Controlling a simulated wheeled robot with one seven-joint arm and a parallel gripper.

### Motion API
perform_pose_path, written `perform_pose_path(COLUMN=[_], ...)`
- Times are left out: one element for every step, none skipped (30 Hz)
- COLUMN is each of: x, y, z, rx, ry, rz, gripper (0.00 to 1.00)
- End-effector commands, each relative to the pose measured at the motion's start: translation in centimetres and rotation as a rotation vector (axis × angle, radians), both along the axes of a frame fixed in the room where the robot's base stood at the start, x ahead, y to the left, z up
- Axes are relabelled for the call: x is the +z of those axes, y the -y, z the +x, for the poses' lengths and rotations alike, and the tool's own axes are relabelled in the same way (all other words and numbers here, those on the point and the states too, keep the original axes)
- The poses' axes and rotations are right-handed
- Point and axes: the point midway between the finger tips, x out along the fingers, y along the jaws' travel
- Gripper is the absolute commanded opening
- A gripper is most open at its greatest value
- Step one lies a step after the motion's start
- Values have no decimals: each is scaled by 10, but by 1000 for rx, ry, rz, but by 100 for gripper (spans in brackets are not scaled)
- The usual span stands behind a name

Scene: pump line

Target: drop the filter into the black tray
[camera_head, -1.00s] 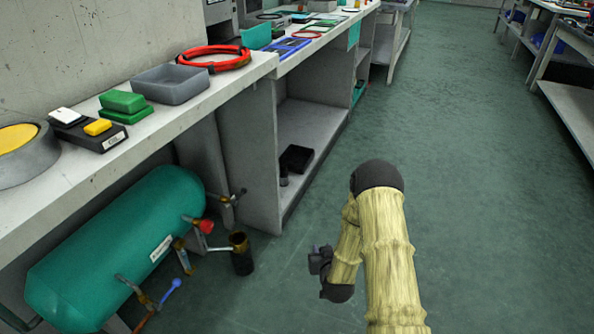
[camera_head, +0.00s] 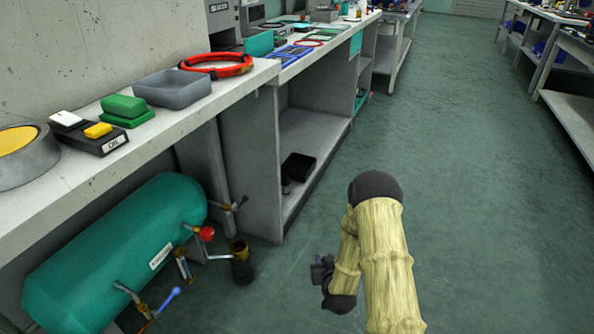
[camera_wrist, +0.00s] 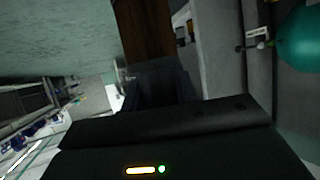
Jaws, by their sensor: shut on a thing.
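In the wrist view, my gripper (camera_wrist: 157,88) is shut on a dark brown thing (camera_wrist: 145,30), which I take to be the filter. Its far end runs out of the picture. In the head view, my gripper (camera_head: 322,270) is a small dark shape left of my arm, above the floor; the held thing cannot be made out there. The black tray (camera_head: 299,166) appears to be the low black box on the bottom shelf of the open bench, farther off and up-left of my gripper. Its inside is too dark to read.
A teal tank (camera_head: 115,255) with valves lies under the near bench, beside a brass-topped black cup (camera_head: 241,264). A grey bin (camera_head: 172,92) and red ring (camera_head: 216,70) are on the bench top.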

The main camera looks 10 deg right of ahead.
Motion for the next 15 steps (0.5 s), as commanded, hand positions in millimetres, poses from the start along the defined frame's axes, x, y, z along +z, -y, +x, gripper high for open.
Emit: perform_pose_path(x=[4, 7, 12, 17, 23, 33, 41, 50, 63, 73, 84, 97, 107, 117, 130], y=[-1, -2, -2, -3, -3, -2, -2, -2, -2, -2, -2, -3, -3, -4, -5], z=[0, -1, -2, -3, -5, -7, -10, -12, -16, -19, -22, -26, -30, -33, -37], rx=[2, 2, 3, 4, 4, 3, 2, 2, 1, 1, 1, 1, 2, 3, 4], ry=[1, 1, 1, 2, 1, 1, 1, 1, 1, 1, 1, 0, 0, 1, 1], rz=[1, 0, 0, 1, 1, 1, 1, 1, 2, 2, 2, 2, 2, 3, 3], gripper=[4, 4, 4, 4, 4, 4, 4, 4, 4, 4, 4, 4, 4, 4, 4])
